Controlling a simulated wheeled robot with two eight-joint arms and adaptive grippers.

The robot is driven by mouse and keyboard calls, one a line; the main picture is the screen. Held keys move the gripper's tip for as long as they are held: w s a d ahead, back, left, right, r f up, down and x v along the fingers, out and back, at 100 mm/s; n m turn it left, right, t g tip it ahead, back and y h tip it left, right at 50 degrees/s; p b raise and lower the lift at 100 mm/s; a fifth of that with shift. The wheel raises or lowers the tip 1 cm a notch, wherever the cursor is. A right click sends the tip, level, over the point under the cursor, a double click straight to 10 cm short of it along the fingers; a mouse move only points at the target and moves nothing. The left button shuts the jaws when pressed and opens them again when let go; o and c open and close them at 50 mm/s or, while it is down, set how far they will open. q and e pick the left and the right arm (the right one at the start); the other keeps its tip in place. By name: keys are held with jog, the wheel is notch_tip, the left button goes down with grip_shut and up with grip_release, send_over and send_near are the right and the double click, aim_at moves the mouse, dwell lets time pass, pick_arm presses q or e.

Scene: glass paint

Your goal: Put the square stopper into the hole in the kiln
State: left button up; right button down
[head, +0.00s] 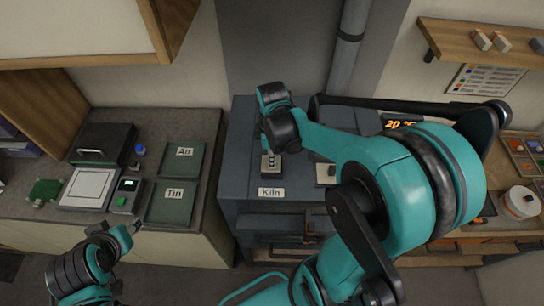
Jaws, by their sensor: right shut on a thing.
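The kiln (240,170) is a dark blue-grey box at the centre, with a "Kiln" label on its top near the front edge. My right gripper (270,162) points down over the kiln top, just behind the label. It is shut on a small piece that appears to be the square stopper, mostly hidden by the fingers. A pale square patch shows around the fingertips; I cannot tell whether the piece is in the hole or above it. My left gripper (134,228) is at the lower left, apart from the kiln; its jaws are too small to read.
A second pale plate (325,174) lies on the kiln top to the right, partly behind my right arm. A pipe (347,50) stands behind the kiln.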

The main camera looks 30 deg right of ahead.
jog(key=shift+d+f+b, duration=0.2)
jog(key=shift+f+b, duration=0.3)
jog(key=shift+f, duration=0.1)
dwell(0.6)
jog(key=c, duration=1.3)
grip_release()
jog(key=shift+c, duration=0.2)
jog(key=shift+r, duration=0.1)
notch_tip(320, 180, up, 7)
jog(key=p, duration=0.5)
